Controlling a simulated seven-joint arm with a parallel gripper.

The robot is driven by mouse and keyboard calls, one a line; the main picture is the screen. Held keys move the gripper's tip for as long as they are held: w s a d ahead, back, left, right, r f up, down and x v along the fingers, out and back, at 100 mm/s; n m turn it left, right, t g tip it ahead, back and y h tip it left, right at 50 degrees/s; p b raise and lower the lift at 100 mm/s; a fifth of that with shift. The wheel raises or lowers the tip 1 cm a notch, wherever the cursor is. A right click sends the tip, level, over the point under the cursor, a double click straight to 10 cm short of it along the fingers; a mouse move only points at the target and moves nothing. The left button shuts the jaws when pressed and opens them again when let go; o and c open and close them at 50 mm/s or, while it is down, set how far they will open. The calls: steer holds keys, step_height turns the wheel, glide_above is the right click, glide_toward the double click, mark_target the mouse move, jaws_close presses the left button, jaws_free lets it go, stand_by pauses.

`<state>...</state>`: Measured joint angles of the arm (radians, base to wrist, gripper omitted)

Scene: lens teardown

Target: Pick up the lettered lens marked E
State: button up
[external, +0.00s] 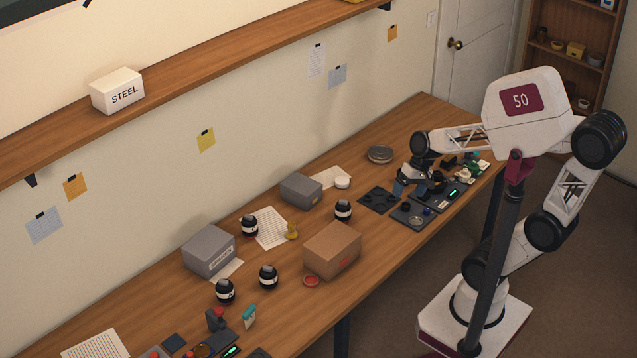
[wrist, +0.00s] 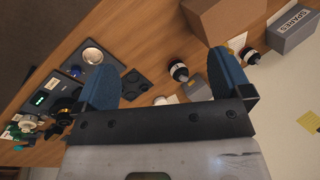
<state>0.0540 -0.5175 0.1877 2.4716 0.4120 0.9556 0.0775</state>
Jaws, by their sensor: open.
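Several black lens barrels with pale bands stand on the wooden bench. In the external view one (external: 343,210) is beside the cardboard box, one (external: 249,225) is by a paper sheet, and two (external: 268,277) (external: 225,291) are nearer the front. The wrist view shows one barrel (wrist: 179,71) between the fingers' directions and another (wrist: 248,55) farther right. No letter is readable, so I cannot tell which is marked E. My gripper (wrist: 162,80) is open, with blue fingers apart and nothing between them. In the external view it is over the right part of the bench (external: 399,188).
A dark tray with round recesses (external: 378,200) and a tray of small parts (external: 412,215) lie near my gripper. A cardboard box (external: 332,250) and two grey boxes (external: 301,191) (external: 209,250) stand among the barrels. Small tools crowd the front end. A shelf runs along the wall.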

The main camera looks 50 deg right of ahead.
steer(key=w+a+f+m+y, duration=0.3)
steer(key=w+f+m+y, duration=0.1)
steer(key=w+f+m, duration=0.15)
steer(key=m+t+y, duration=0.1)
steer(key=m+t, duration=0.8)
steer(key=m, duration=0.9)
glide_toward(343, 211)
steer(key=w+f, duration=0.3)
steer(key=shift+d, duration=0.3)
steer(key=shift+w, duration=0.1)
steer(key=shift+x, duration=1.25)
steer(key=shift+a, duration=0.1)
steer(key=shift+x, duration=2.6)
